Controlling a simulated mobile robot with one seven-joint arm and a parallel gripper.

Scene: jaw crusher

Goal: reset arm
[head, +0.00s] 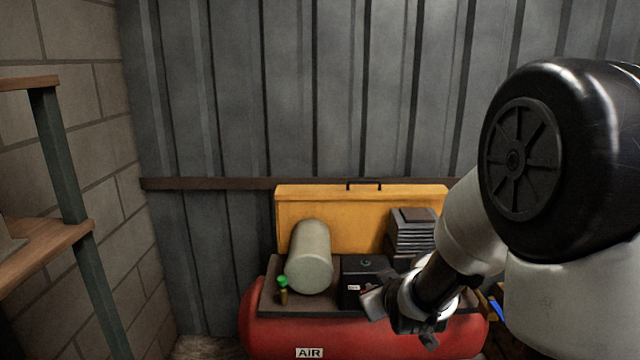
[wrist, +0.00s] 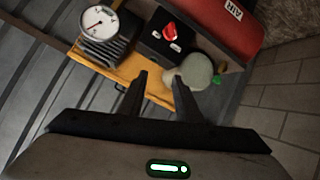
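My gripper (head: 400,322) hangs in front of the red air compressor in the head view, at the end of my bent arm. In the wrist view, the two dark fingers of my gripper (wrist: 160,78) stand apart with nothing between them. The yellow panel (wrist: 140,78) shows beyond the fingertips. No object is held. The arm's large black joint and pale links fill the right side of the head view.
A red compressor tank (head: 350,332) carries a grey cylinder (head: 311,262), a black box (head: 360,282), a finned block (head: 413,238) and a green-topped valve (head: 283,286). A gauge (wrist: 99,23) shows in the wrist view. Wooden shelves (head: 45,245) stand left.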

